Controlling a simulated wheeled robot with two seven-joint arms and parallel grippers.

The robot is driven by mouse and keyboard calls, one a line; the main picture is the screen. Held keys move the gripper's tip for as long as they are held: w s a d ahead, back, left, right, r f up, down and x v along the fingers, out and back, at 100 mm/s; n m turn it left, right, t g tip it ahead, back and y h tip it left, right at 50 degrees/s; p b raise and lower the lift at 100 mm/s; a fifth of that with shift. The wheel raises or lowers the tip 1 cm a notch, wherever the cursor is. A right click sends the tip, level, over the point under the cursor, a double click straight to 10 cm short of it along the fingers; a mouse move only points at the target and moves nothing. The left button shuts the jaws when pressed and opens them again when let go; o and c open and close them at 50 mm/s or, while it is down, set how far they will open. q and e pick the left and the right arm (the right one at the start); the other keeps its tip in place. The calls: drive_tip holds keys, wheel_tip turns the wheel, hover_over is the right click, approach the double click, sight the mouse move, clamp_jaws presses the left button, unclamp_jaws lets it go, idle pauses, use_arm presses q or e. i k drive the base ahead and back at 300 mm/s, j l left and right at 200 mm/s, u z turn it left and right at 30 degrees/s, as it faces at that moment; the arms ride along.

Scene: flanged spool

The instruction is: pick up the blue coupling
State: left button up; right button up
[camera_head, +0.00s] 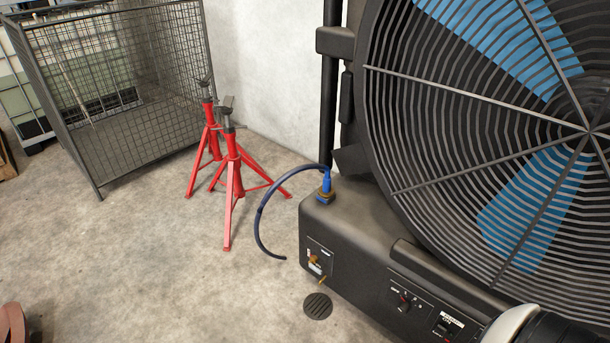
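The blue coupling (327,184) stands upright on the top left corner of the black fan base (345,225). It sits at a brass-coloured fitting (325,197). A dark blue hose (262,205) arcs from the coupling's upper end to the left and down, and its free end hangs beside the base. A white and black rounded part (515,322) at the bottom right edge may be my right arm. Neither of my grippers shows, so nothing is seen holding the coupling.
A large fan with a round grille (480,130) fills the right side. Two red stands (233,180) are left of the hose. A wire mesh cage (120,90) is at the back left. A reddish rounded object (11,325) is cut off at bottom left. The floor at lower left is mostly clear.

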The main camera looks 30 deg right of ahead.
sight(326, 192)
drive_tip(key=i+j+z, duration=0.1)
drive_tip(key=i+z, duration=0.4)
drive_tip(key=i+j+z, duration=0.25)
drive_tip(key=i+z, duration=0.2)
